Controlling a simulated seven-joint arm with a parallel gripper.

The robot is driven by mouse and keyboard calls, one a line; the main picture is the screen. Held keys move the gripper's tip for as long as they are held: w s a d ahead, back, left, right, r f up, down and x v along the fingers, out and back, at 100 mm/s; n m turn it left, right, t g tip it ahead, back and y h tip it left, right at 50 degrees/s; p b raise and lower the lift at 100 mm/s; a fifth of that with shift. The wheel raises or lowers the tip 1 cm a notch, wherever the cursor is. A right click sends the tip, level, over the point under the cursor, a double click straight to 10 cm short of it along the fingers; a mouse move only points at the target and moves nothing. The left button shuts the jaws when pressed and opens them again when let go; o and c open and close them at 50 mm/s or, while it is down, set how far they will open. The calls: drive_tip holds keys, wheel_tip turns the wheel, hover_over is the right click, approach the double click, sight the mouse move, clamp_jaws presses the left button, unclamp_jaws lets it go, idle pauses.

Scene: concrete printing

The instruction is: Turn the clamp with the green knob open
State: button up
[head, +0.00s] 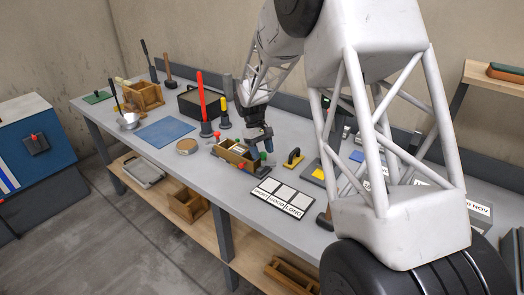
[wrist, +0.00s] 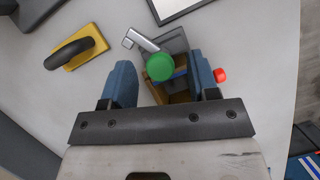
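The green knob (wrist: 160,66) shows in the wrist view, round and seen from above. It is on a grey clamp with a metal lever (wrist: 142,41) at the end of a wooden mould (wrist: 181,86). My gripper (wrist: 161,61) is open, with one blue finger on each side of the knob and visible gaps between. Its height relative to the knob is hard to tell. In the head view my gripper (head: 258,138) is over the right end of the mould (head: 236,154), and the green knob (head: 263,156) shows just below it.
A red knob (wrist: 220,75) is close outside the right finger. A yellow-and-black float (wrist: 77,48) lies to the left. In the head view a label board (head: 282,198) lies in front, and red (head: 202,95) and yellow-topped (head: 224,112) tools stand behind. A blue mat (head: 166,132) lies left.

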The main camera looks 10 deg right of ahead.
drive_tip(key=v, duration=0.7)
drive_tip(key=shift+w+r, duration=0.15)
drive_tip(key=shift+r, duration=0.2)
idle(0.4)
drive_tip(key=s+d+r+m+t, duration=0.15)
drive_tip(key=s+r, duration=0.25)
drive_tip(key=s, duration=0.4)
drive_tip(key=s+d+r+m+t+y, duration=0.1)
drive_tip(key=s+d+r, duration=0.1)
drive_tip(key=s+r, duration=0.45)
drive_tip(key=s+d+r+m+t, duration=0.1)
drive_tip(key=s+d+r, duration=0.15)
drive_tip(key=s, duration=0.65)
drive_tip(key=s+d+f+m+t, duration=0.1)
drive_tip(key=s, duration=1.1)
drive_tip(key=s+d+f+m+t+y, duration=0.1)
drive_tip(key=s+t, duration=0.1)
drive_tip(key=s, duration=1)
drive_tip(key=shift+s, duration=0.4)
